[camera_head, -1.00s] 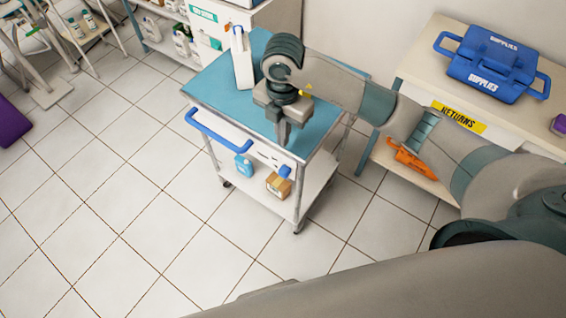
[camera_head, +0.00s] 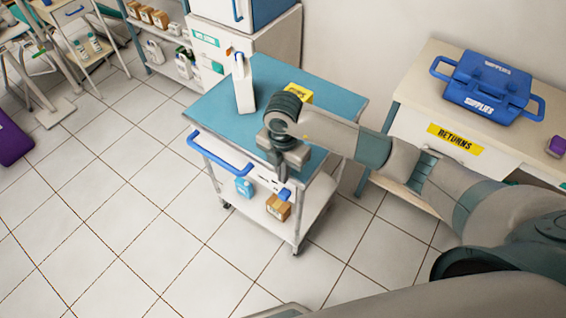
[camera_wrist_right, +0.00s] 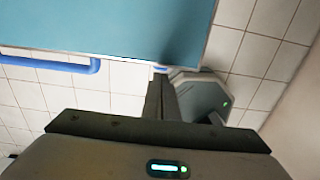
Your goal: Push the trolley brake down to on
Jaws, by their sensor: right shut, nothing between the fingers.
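The trolley (camera_head: 215,105) has a teal top, a blue push handle (camera_head: 220,152) at its front left, and a lower shelf. A small blue lever (camera_head: 285,193), which looks like the brake, sticks out at the front right, below the top. My right gripper (camera_head: 284,180) is shut and empty, pointing down just above this lever. I cannot tell whether they touch. My left gripper is out of view.
A white bottle (camera_head: 243,85) and a yellow box (camera_head: 300,94) stand on the trolley top. A blue bottle (camera_head: 244,187) and a brown box (camera_head: 278,207) are on the lower shelf. A returns desk (camera_head: 408,95) with a blue supplies case (camera_head: 487,80) stands right. Floor in front is clear.

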